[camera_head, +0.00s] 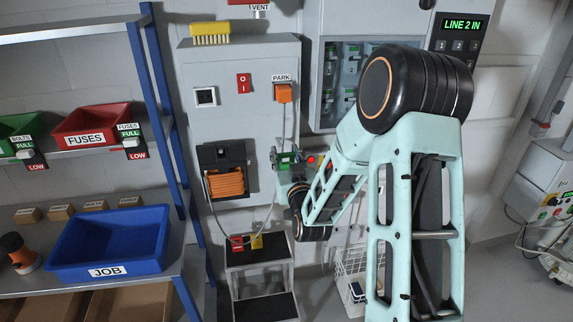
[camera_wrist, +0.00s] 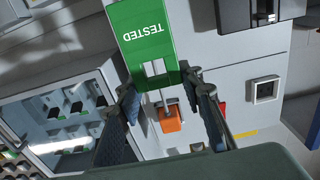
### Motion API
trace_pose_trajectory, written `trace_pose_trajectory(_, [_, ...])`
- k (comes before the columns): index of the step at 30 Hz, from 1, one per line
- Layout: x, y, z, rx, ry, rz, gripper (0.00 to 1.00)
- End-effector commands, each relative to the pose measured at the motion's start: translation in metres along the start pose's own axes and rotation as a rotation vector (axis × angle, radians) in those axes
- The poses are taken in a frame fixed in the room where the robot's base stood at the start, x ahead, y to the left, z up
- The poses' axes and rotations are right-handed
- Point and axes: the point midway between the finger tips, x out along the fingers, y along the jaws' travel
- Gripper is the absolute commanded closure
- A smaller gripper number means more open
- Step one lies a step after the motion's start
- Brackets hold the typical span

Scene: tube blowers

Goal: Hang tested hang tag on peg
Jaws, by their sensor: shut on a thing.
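My gripper (camera_head: 288,165) is in front of the grey cabinet, below the orange PARK plug. It is shut on a green hang tag (camera_head: 284,158). In the wrist view the tag (camera_wrist: 146,38) shows the word TESTED upside down and has a cut-out at its near end. The fingertips (camera_wrist: 160,86) grip this end from both sides. The orange plug (camera_wrist: 171,118) shows beyond the tag, between the fingers. I cannot make out the peg clearly in either view; the arm and tag hide part of the cabinet front.
The grey cabinet (camera_head: 262,55) carries a red switch (camera_head: 244,83) and an orange cable coil (camera_head: 226,183). A breaker panel (camera_head: 345,75) stands to its right. A small step (camera_head: 262,259) is below. A shelf with a blue JOB bin (camera_head: 110,243) is at left.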

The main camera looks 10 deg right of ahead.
Motion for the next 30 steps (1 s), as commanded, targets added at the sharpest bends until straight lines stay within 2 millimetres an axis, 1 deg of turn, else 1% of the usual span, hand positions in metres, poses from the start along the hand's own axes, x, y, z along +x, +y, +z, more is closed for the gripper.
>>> trace_pose_trajectory(19, [0.0,-0.001,0.001,0.001,0.003,-0.001,0.82])
trace_pose_trajectory(30, [0.024,-0.001,0.001,0.001,0.003,0.0,0.82])
